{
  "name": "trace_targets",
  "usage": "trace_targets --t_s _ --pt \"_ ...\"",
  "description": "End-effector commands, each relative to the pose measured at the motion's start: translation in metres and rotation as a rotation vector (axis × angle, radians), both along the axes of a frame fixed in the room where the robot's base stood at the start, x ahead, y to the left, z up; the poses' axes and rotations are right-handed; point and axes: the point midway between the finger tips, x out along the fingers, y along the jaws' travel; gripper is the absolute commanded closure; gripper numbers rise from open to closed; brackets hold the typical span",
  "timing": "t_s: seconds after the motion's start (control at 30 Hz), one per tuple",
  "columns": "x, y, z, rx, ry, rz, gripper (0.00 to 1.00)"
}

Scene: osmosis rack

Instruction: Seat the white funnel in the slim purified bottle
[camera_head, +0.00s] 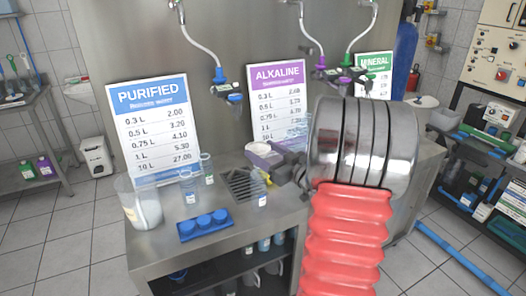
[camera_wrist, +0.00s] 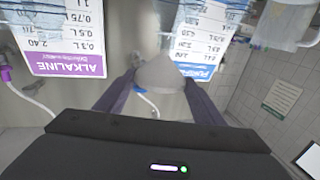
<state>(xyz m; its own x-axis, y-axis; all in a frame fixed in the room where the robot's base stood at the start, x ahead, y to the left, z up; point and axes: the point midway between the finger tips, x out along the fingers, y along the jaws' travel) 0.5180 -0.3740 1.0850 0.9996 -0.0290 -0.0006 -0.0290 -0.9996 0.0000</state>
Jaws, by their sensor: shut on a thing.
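My gripper (camera_head: 272,160) is shut on a pale rounded thing, which I take to be the white funnel (camera_head: 258,149), above the counter near the drain grate. In the wrist view the two fingers (camera_wrist: 160,92) sit on either side of the grey-white funnel (camera_wrist: 158,72). Its lower part is hard to make out. Clear bottles stand on the counter: one left of the grate (camera_head: 188,188), one behind it (camera_head: 207,170) and one at the grate's front right (camera_head: 262,196). I cannot tell which is the slim purified bottle. The funnel is apart from the two left bottles.
A large clear jar (camera_head: 142,205) stands at the counter's left, beside a blue tray (camera_head: 206,226) with several blue caps. The PURIFIED sign (camera_head: 152,120) and ALKALINE sign (camera_head: 278,95) lean behind. A blue tap (camera_head: 222,85) hangs above. My arm hides the counter's right part.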

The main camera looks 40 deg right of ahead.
Motion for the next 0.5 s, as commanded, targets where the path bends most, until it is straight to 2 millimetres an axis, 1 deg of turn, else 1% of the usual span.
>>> trace_targets --t_s 0.33,0.5 --pt "0.0001 0.0002 0.0000 0.000 0.000 0.000 0.58" --pt "0.0001 0.0002 -0.0034 0.001 0.000 0.001 0.58"
